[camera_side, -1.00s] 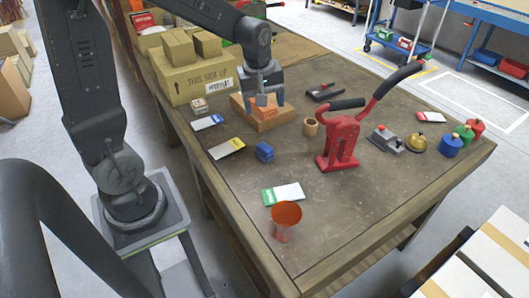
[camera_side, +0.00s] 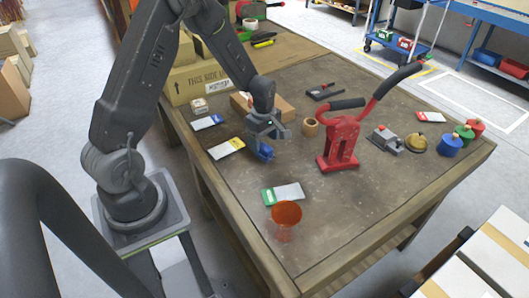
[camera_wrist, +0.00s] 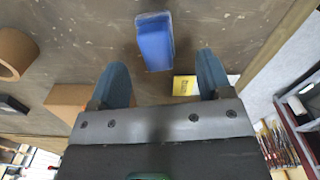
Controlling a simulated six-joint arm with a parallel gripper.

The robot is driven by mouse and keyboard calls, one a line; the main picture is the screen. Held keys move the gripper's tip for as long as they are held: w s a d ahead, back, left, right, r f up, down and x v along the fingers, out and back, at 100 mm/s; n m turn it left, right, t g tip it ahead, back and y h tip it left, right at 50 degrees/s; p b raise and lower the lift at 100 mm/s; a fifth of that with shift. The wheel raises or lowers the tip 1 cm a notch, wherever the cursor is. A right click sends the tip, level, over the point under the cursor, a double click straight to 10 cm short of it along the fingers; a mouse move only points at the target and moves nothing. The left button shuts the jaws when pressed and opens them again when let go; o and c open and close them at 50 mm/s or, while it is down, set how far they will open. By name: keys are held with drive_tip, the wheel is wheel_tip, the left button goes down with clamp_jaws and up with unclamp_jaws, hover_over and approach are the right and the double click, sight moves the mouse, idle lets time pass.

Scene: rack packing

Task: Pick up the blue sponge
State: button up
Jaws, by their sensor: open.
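The blue sponge (camera_side: 266,152) lies on the wooden table, partly hidden by my gripper in the side view. In the wrist view the blue sponge (camera_wrist: 154,41) shows just beyond the fingertips, roughly centred between them. My gripper (camera_side: 265,133) points down close above the sponge. Its two fingers (camera_wrist: 163,75) are apart with nothing held between them. I cannot tell whether a finger touches the sponge.
A cardboard box (camera_side: 270,107) is behind my gripper. A tape roll (camera_side: 310,127) and a red press (camera_side: 340,145) stand to the right. A yellow-and-white card (camera_side: 226,148) lies to the left.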

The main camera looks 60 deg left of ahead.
sight(264, 146)
drive_tip(key=shift+w+f, duration=0.15)
drive_tip(key=shift+f, duration=2.6)
drive_tip(key=shift+c, duration=0.3)
drive_tip(key=c, duration=0.9)
drive_tip(key=shift+r, duration=0.15)
drive_tip(key=shift+c, duration=0.2)
